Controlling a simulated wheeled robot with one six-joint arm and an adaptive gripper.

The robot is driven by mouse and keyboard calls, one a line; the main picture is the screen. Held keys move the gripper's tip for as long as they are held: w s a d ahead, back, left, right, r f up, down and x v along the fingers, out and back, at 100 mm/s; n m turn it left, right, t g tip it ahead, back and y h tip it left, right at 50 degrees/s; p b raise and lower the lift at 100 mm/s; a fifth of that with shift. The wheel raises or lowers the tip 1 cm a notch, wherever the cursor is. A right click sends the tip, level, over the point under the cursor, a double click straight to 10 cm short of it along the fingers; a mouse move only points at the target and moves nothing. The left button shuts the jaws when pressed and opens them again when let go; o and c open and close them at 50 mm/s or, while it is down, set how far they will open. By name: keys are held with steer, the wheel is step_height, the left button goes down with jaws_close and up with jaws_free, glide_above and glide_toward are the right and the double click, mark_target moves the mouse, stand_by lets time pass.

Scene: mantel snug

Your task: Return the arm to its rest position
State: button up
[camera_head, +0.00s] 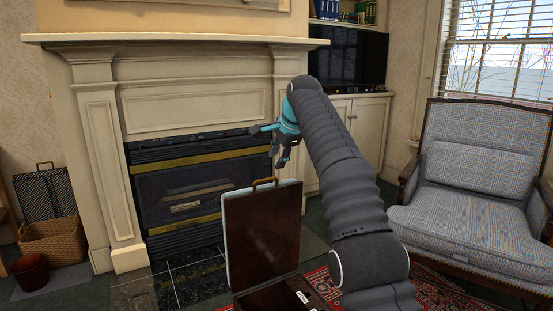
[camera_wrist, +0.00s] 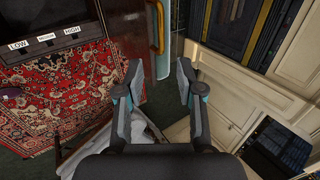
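My gripper (camera_head: 281,160) hangs at the end of my raised arm, in front of the mantel in the head view. In the wrist view my gripper (camera_wrist: 158,82) has its two fingers apart with nothing between them. Below it in the head view stands an open brown case (camera_head: 262,232) with its lid upright and a yellow handle (camera_head: 264,183) on top. The handle also shows in the wrist view (camera_wrist: 157,25), beyond the fingertips and apart from them. Part of the case's inside is cut off at the lower frame edge.
A fireplace (camera_head: 185,190) with a cream mantel stands behind. A plaid armchair (camera_head: 470,215) is at the right, a wicker basket (camera_head: 54,240) and a red-brown bin (camera_head: 30,272) at the left. A television (camera_head: 350,55) sits on the cabinet. Labels reading LOW and HIGH (camera_wrist: 72,30) show in the wrist view.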

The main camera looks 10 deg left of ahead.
step_height(320, 180, down, 8)
steer(key=w+n, duration=0.2)
steer(key=n, duration=0.3)
steer(key=s+d+f+n+g+h, duration=0.1)
steer(key=s+d+f+n+h, duration=0.1)
steer(key=s+d+f+n, duration=0.25)
steer(key=s+d+f+h, duration=0.1)
steer(key=s+d, duration=0.9)
steer(key=s, duration=0.4)
steer(key=s+d+f+t, duration=0.1)
steer(key=s+d+f, duration=0.1)
steer(key=s+d, duration=0.8)
steer(key=s+d+f+h, duration=0.1)
steer(key=s+d+f, duration=0.1)
steer(key=s+d, duration=0.8)
steer(key=shift+s+d+t+h, duration=0.3)
steer(key=shift+s+d+t, duration=0.1)
steer(key=shift+s, duration=3.55)
